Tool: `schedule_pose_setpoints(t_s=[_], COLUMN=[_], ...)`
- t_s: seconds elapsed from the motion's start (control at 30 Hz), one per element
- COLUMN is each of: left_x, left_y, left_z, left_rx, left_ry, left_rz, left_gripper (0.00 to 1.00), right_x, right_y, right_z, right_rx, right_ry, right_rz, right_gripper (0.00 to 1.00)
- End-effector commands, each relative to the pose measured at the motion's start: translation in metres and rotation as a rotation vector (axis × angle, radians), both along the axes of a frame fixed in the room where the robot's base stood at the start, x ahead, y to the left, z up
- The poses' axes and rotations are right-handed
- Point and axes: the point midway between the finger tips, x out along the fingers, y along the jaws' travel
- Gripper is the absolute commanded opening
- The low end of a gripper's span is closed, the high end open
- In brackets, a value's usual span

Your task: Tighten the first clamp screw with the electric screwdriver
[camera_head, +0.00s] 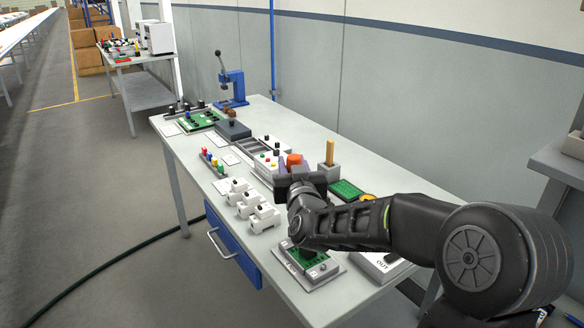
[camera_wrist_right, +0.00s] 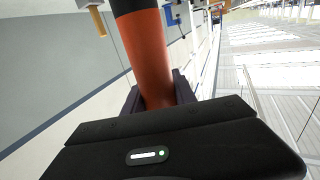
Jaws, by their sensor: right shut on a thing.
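My right gripper (camera_head: 293,178) is shut on the electric screwdriver (camera_head: 293,160), above the workbench. Only a short orange part of the tool shows above the jaws in the head view. In the wrist view the orange and black screwdriver (camera_wrist_right: 147,50) stands between the fingers of the right gripper (camera_wrist_right: 158,98). Its bit is hidden behind my gripper and arm. A fixture with a green board (camera_head: 309,264) lies below my forearm, partly covered by it. I cannot make out the first clamp screw. My left gripper is not in view.
Several white blocks (camera_head: 239,190) stand left of my gripper. A grey holder with a wooden handle (camera_head: 328,170) and a green board (camera_head: 346,189) are close on its right. A blue press (camera_head: 232,88) stands at the far end.

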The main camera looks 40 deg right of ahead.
Motion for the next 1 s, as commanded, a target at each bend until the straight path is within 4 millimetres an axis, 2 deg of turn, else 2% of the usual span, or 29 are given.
schedule_pose_setpoints(t_s=[0.03,0.3,1.0], left_x=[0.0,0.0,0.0], left_y=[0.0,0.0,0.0], left_z=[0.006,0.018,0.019], left_rx=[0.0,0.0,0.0], left_ry=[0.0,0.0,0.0], left_rz=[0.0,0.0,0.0], left_gripper=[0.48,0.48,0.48], right_x=[0.0,0.0,0.0], right_y=[0.0,0.0,0.0], right_z=[0.009,0.03,0.031], right_rx=[-0.002,-0.002,-0.002], right_ry=[-0.004,-0.004,-0.004], right_rz=[0.0,0.0,0.0], right_gripper=[0.0,0.0,0.0])
